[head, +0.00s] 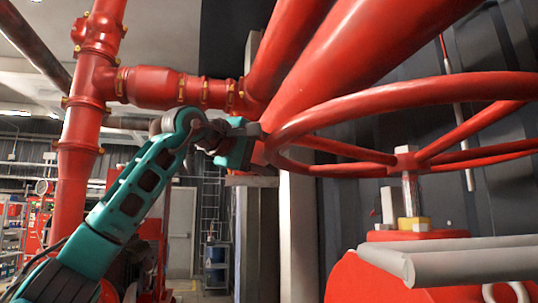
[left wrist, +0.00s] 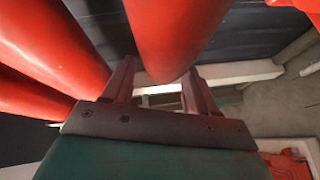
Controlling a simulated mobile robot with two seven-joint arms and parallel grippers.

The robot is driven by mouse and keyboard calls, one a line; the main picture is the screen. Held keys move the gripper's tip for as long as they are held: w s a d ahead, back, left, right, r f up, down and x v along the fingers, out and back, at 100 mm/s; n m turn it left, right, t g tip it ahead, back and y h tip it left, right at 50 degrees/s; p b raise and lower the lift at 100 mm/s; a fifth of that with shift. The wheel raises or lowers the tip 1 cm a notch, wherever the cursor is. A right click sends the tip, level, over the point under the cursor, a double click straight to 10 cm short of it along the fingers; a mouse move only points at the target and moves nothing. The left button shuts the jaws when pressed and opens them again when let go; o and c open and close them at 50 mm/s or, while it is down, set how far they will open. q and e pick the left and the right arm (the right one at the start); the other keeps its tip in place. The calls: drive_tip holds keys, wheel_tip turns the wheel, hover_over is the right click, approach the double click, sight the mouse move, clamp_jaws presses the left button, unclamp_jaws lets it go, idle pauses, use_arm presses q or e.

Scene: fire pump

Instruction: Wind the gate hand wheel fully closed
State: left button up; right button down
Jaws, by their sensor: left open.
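The gate hand wheel (head: 405,100) is a large red ring with spokes, filling the right side of the head view. Its hub (head: 405,160) sits on a pale upright stem (head: 410,194). My left gripper (head: 262,150) is at the wheel's left edge, beside the rim. In the left wrist view its two fingers (left wrist: 163,88) stand apart, with a thick red tube (left wrist: 168,35) reaching down between them. I cannot tell whether this is the rim, or whether the fingers touch it. My right gripper is not in view.
Thick red pipes (head: 335,65) run close behind and above the wheel. A flanged red pipe (head: 150,88) joins a red upright (head: 72,180) at the left. A red housing (head: 400,270) lies below the wheel. A pale column (head: 297,235) stands left of it.

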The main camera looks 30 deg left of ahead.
use_arm(q)
drive_tip(key=shift+w, duration=0.4)
drive_tip(key=shift+c, duration=0.3)
drive_tip(key=shift+f, duration=0.1)
clamp_jaws()
